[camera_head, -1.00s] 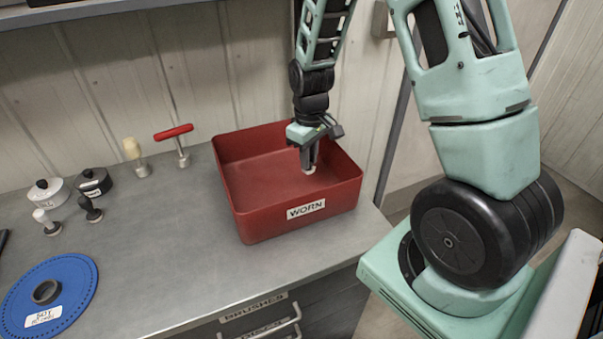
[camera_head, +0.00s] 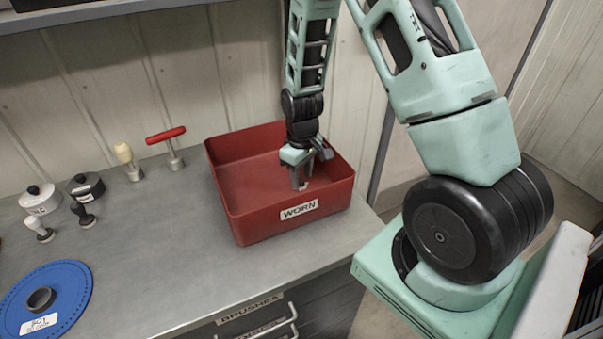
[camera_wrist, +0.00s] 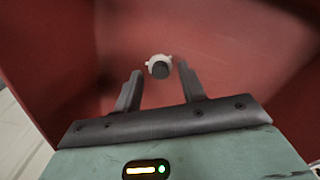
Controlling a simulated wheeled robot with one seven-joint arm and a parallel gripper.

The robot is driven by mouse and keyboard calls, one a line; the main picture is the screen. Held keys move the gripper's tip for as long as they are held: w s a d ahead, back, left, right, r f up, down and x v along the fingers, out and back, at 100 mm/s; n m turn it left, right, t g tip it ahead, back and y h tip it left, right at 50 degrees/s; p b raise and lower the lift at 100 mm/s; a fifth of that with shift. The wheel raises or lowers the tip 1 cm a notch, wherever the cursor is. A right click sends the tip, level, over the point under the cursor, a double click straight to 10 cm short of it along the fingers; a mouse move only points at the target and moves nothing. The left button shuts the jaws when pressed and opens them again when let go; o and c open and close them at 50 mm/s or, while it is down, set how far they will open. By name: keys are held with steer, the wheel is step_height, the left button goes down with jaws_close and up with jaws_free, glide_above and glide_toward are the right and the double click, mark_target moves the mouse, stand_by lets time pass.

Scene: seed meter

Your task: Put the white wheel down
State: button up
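The white wheel (camera_wrist: 152,62) is small and pale with a dark round middle. In the wrist view it lies between and just beyond my fingertips, with a gap on each side. In the head view only a small white bit of it (camera_head: 304,187) shows at the fingertips, low inside the red bin (camera_head: 250,222) labelled WORN. My gripper (camera_head: 301,182) points down into the bin's right part. It also shows in the wrist view (camera_wrist: 160,69), with its fingers apart and nothing held. The wheel appears to be on the bin floor; exact contact is hard to tell.
The bin walls surround my gripper. A blue disc (camera_head: 68,302) lies front left. The middle bench is clear.

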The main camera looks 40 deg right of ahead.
mark_target(302, 181)
steer(key=shift+r, duration=0.1)
step_height(302, 181, up, 12)
steer(key=b, duration=0.2)
steer(key=s+a+r+n, duration=0.2)
steer(key=s+a, duration=0.3)
steer(key=a, duration=0.5)
steer(key=s+a+r+n, duration=0.15)
steer(key=s+a, duration=0.25)
steer(key=a, duration=0.6)
steer(key=s+a+r+n, duration=0.1)
steer(key=s+a, duration=0.2)
steer(key=s, duration=0.3)
steer(key=s+a+n, duration=0.1)
steer(key=s+a, duration=0.2)
steer(key=s, duration=0.3)
steer(key=shift+s+a+r+y, duration=0.25)
steer(key=shift+r+y, duration=0.05)
steer(key=shift+r, duration=0.05)
